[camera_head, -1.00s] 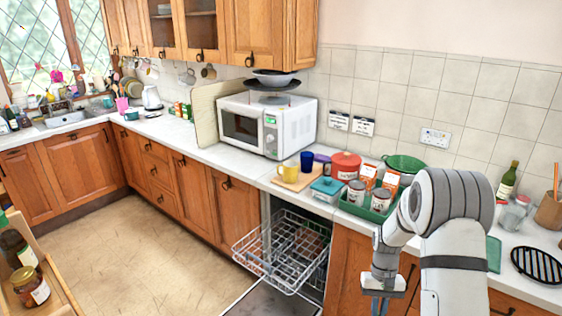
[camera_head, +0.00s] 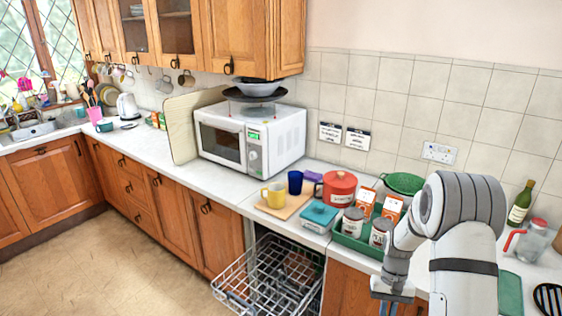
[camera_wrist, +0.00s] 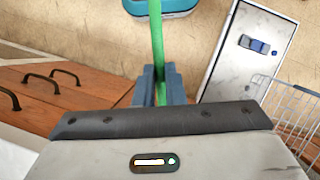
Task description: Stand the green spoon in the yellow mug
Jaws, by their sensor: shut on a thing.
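The yellow mug (camera_head: 273,195) stands upright on a wooden board on the counter, left of a dark blue cup (camera_head: 295,182). My gripper (camera_head: 392,300) is low at the bottom of the head view, in front of the counter, to the right of the mug and well apart from it. In the wrist view my gripper (camera_wrist: 160,88) is shut on the green spoon (camera_wrist: 157,45), whose long thin green shaft runs up between the fingers. The spoon cannot be made out in the head view, and its ends are not clear in the wrist view.
A green tray (camera_head: 356,242) with cans and cartons, a teal-lidded box (camera_head: 319,216) and a red pot (camera_head: 338,188) crowd the counter right of the mug. Below, the dishwasher rack (camera_head: 262,280) is pulled out. A microwave (camera_head: 250,138) stands behind to the left.

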